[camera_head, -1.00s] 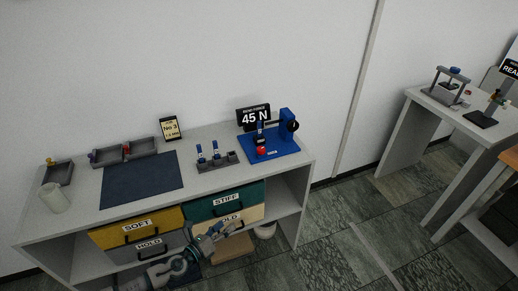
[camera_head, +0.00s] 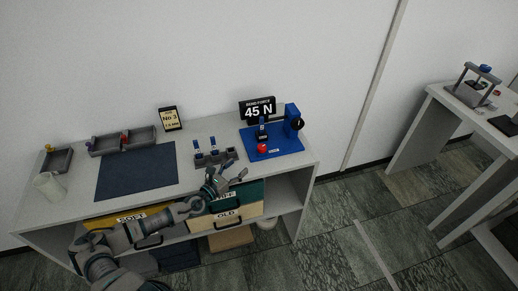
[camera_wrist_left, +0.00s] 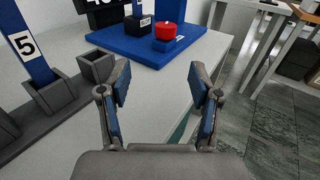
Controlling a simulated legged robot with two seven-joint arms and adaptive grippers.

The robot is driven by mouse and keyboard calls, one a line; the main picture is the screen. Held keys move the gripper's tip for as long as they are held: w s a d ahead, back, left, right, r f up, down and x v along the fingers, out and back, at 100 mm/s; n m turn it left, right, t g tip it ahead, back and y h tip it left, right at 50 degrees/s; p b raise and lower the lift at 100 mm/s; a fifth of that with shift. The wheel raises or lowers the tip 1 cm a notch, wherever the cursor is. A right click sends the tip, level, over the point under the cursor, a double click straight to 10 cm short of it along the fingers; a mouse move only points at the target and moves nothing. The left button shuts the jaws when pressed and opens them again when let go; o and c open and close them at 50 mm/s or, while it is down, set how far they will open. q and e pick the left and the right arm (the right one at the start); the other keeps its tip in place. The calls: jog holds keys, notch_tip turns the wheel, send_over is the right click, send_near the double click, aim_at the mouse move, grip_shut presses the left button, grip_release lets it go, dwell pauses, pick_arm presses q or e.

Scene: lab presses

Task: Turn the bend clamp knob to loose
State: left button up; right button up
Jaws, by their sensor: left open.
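The blue bend device (camera_head: 285,140) stands at the right end of the bench, under a sign reading 45 N (camera_head: 258,108). In the left wrist view the red cap (camera_wrist_left: 166,31) and blue base (camera_wrist_left: 150,52) are ahead; the post's top is cut off. My left gripper (camera_head: 236,172) is open and empty near the bench's front edge, short of the device; its fingers also show in the wrist view (camera_wrist_left: 165,88).
A grey holder (camera_head: 214,158) with blue strips stands left of the device, close to my left gripper. A dark mat (camera_head: 137,172), grey trays (camera_head: 124,141) and a white cup (camera_head: 48,186) lie further left. Drawers are below; another table (camera_head: 440,97) is at right.

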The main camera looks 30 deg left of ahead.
pick_arm(q)
send_near(259, 150)
jog(key=w, duration=0.3)
jog(key=shift+d+r+p, duration=0.3)
jog(key=shift+p, duration=0.05)
jog(key=w, duration=0.4)
jog(key=w+f, duration=0.1)
jog(key=w, duration=0.1)
jog(key=shift+w+d, duration=0.15)
jog(key=shift+w, duration=0.6)
jog(key=shift+w+f, duration=0.15)
jog(key=shift+d, duration=0.25)
jog(key=shift+c, duration=0.9)
jog(key=shift+d+r, duration=0.1)
jog(key=shift+r, duration=0.1)
jog(key=c, duration=0.8)
jog(key=shift+c, duration=0.9)
jog(key=shift+a, duration=0.25)
pick_arm(e)
jog(key=shift+s+d+f, duration=0.15)
jog(key=shift+s+f, duration=0.05)
jog(key=shift+f, duration=0.25)
jog(key=shift+s+d+f, duration=0.15)
jog(key=shift+s+f, duration=0.05)
jog(key=shift+f, duration=0.25)
